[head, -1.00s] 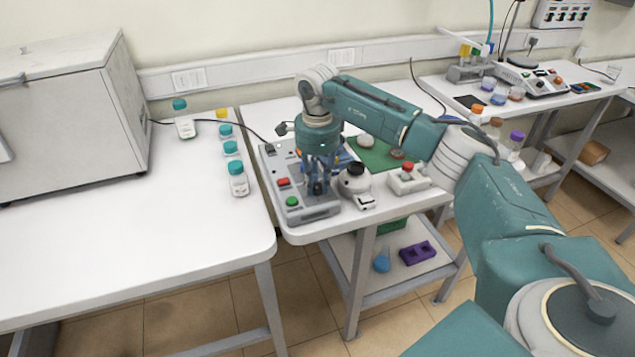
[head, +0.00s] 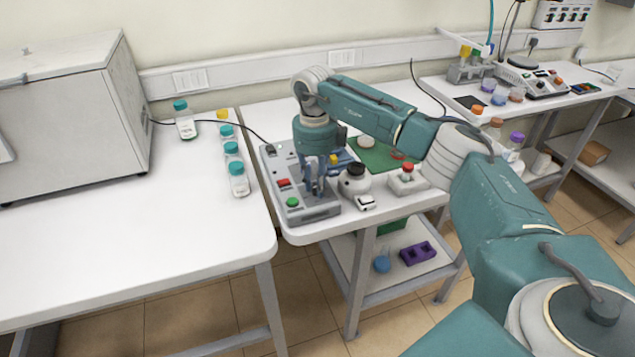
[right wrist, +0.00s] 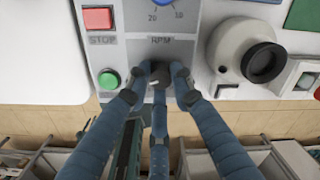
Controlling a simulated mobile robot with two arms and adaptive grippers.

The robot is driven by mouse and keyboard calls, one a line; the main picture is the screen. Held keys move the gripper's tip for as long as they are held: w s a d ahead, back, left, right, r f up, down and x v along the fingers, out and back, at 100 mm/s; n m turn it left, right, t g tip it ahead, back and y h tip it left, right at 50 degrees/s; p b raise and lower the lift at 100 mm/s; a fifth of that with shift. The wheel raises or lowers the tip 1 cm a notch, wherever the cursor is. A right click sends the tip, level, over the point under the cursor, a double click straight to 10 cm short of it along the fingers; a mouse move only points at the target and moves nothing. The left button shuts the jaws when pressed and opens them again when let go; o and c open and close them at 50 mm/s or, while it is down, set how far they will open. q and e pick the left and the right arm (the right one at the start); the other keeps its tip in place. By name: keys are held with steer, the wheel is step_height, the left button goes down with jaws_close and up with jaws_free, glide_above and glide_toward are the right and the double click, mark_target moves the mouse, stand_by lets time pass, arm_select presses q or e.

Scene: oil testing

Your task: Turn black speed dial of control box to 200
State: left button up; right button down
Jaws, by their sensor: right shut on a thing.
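The grey control box (head: 318,213) sits at the left front of the middle table. Its red STOP button (right wrist: 98,18) and green button (right wrist: 108,79) show left of my fingers. My right gripper (right wrist: 160,78) points down at the box and is shut on the black speed dial (right wrist: 160,70), just below the RPM label. In the head view, my right gripper (head: 316,190) hides the dial. The dial's exact setting cannot be read. My left gripper is not in view.
A white device with a black round top (head: 354,180) stands close to the right of the box. A small unit with a red button (head: 407,177) is further right. Several teal-capped bottles (head: 239,181) stand on the left table, whose front is clear.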

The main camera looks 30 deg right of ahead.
mark_target(314, 186)
steer(key=shift+w+r+m, duration=0.2)
steer(key=shift+m, duration=0.7)
steer(key=c, duration=1.5)
jaws_free()
steer(key=shift+w, duration=0.1)
steer(key=shift+f, duration=0.1)
steer(key=r, duration=1.2)
steer(key=shift+a, duration=0.3)
